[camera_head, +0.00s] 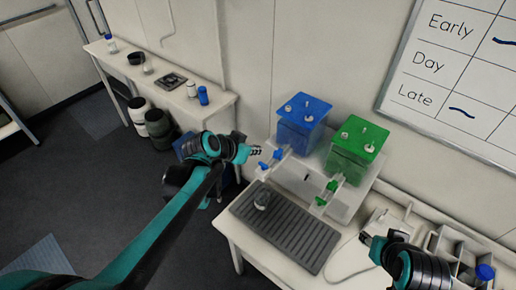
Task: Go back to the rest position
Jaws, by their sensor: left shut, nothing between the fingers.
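My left gripper (257,151) is shut and empty. It is held in the air at the left end of the white bench (236,229), left of the blue-lidded container (304,112). My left arm reaches in from the bottom left. My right gripper (366,239) is over the right part of the bench, right of the dark ribbed tray (284,228). It is small in view and I cannot tell whether its fingers are open or shut.
A green-lidded container (357,140) stands beside the blue one, both with taps above the tray. A divided rack (452,247) is at the right. A side counter (150,70) holds bottles. Dark floor is free at left.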

